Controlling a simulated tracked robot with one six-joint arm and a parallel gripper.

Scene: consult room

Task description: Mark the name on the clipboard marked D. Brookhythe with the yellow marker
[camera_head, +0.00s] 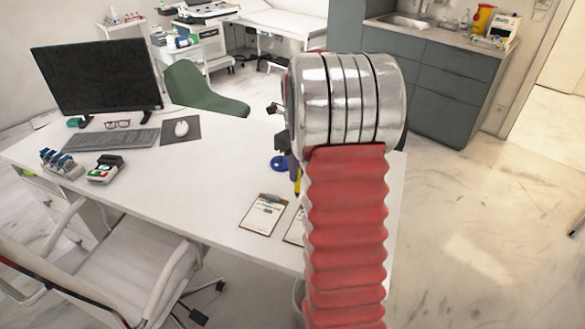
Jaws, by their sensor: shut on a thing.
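A brown clipboard (248,228) with a white printed sheet lies on the white desk, left of my red arm. A second clipboard (293,236) lies just right of it, mostly hidden behind my arm. The names on both sheets are too small to read. My gripper (296,172) shows only as a dark sliver at the left edge of my arm. It is shut on the yellow marker (298,186), which points down above the desk, near the top of the second clipboard. I cannot tell whether its tip touches anything.
A blue round object (279,163) lies on the desk, just left of my gripper. A monitor (97,76), keyboard (112,139), mouse (181,128) and stamps (104,170) are farther left. A white chair (130,262) stands at the front. The desk's middle is clear.

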